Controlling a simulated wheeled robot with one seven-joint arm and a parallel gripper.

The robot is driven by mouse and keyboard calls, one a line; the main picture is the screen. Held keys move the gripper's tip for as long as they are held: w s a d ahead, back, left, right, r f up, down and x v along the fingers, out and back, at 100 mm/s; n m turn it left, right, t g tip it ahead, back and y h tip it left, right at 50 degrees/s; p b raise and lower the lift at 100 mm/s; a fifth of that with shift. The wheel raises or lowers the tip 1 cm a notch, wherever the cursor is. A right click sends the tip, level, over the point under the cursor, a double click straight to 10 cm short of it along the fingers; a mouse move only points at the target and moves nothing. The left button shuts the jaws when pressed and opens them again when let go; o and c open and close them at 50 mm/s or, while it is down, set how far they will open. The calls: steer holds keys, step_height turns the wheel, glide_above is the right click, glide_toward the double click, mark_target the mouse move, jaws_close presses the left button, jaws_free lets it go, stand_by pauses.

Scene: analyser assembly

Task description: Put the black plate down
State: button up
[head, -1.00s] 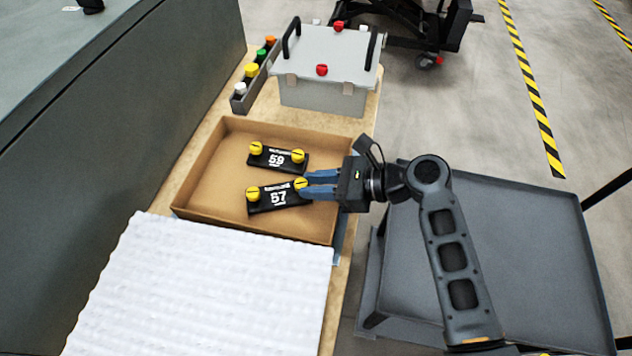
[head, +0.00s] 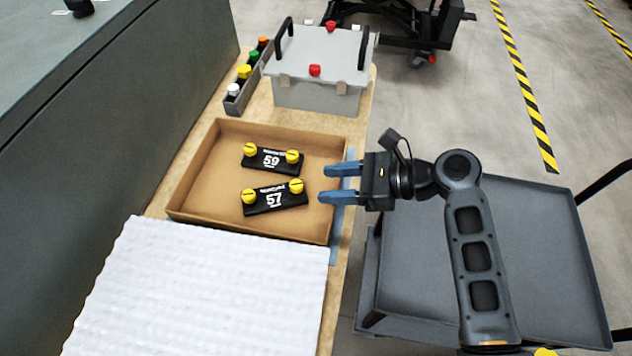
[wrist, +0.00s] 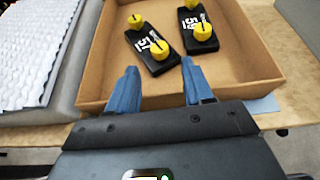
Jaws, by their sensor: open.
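The black plate marked 57 (head: 275,199), with two yellow knobs, lies flat in the near part of the cardboard tray (head: 197,207). A second black plate marked 59 (head: 271,160), also with two yellow knobs, lies behind it. My gripper (head: 339,184) is open and empty, over the tray's right edge and apart from both plates. In the wrist view, its blue fingers (wrist: 157,84) are spread over the tray's near wall, with plate 57 (wrist: 153,50) and plate 59 (wrist: 196,30) beyond them.
A white ribbed pad (head: 200,290) lies in front of the tray. A grey lidded box (head: 318,92) and a narrow rack of coloured caps (head: 246,88) stand behind it. A grey cart (head: 535,240) is at right. The tray floor left of the plates is free.

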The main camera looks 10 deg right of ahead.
steer(key=v, duration=0.7)
steer(key=shift+a+f, duration=0.1)
steer(key=s+f+n+t+h, duration=0.2)
steer(key=s+f+t+h, duration=0.15)
steer(key=s+f, duration=0.4)
steer(key=s+d+f+n+t+h, duration=0.1)
steer(key=s+d+n+h, duration=0.15)
steer(key=s, duration=0.25)
steer(key=s+d+f+n+t+h, duration=0.1)
steer(key=s+d+f+n+h, duration=0.1)
steer(key=s+n+h, duration=0.3)
steer(key=s+d+r+n+t+h, duration=0.1)
steer(key=s+r+n+t, duration=0.1)
steer(key=s+r+n, duration=0.4)
steer(key=s+d+r+n+t, duration=0.1)
steer(key=s+r+n+t, duration=0.2)
steer(key=s+r+n, duration=0.3)
steer(key=s+r, duration=0.3)
steer(key=r, duration=0.4)
steer(key=shift+s+d+r+h, duration=0.25)
steer(key=shift+r+h, duration=0.05)
steer(key=shift+h, duration=0.1)
